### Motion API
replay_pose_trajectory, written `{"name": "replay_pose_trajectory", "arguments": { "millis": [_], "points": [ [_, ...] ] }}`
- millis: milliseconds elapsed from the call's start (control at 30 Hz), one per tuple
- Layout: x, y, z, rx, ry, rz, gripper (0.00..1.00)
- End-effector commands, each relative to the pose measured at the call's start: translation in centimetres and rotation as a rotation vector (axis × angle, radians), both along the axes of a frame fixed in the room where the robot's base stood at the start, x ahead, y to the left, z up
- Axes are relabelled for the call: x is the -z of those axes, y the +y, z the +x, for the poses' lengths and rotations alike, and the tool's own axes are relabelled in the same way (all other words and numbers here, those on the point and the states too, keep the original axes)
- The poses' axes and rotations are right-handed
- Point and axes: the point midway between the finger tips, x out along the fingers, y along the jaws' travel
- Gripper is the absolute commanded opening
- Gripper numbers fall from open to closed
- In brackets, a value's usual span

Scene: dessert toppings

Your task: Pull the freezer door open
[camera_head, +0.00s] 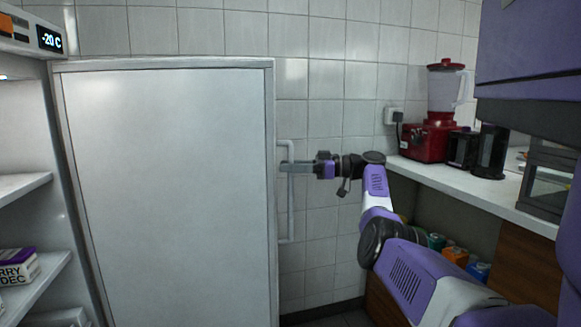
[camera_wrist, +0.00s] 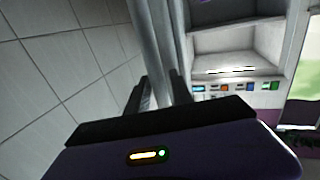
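The freezer door (camera_head: 170,190) is a large pale panel with a grey frame, standing swung open beside the freezer's lit interior (camera_head: 22,140). Its vertical handle (camera_head: 290,215) is a light bar on the door's right side. My gripper (camera_head: 290,168) reaches the handle from the right at its upper part. In the wrist view the handle (camera_wrist: 153,40) runs between the two fingers of my gripper (camera_wrist: 160,92), which look closed on it. The finger contact is partly hidden behind the gripper's body.
Freezer shelves (camera_head: 30,285) at left hold a few boxes, under a "-20 C" display (camera_head: 50,39). At right a counter (camera_head: 470,190) carries a red blender (camera_head: 430,140) and dark appliances. Colored containers (camera_head: 455,255) stand below it. A tiled wall is behind.

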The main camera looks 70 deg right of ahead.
Motion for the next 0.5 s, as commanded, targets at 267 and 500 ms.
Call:
{"name": "replay_pose_trajectory", "arguments": {
  "millis": [267,500],
  "points": [
    [-0.2,-0.1,-0.2,0.002,-0.002,0.0,0.27],
    [-0.4,-1.1,-2.9,0.004,-0.003,0.001,0.27]
  ]
}}
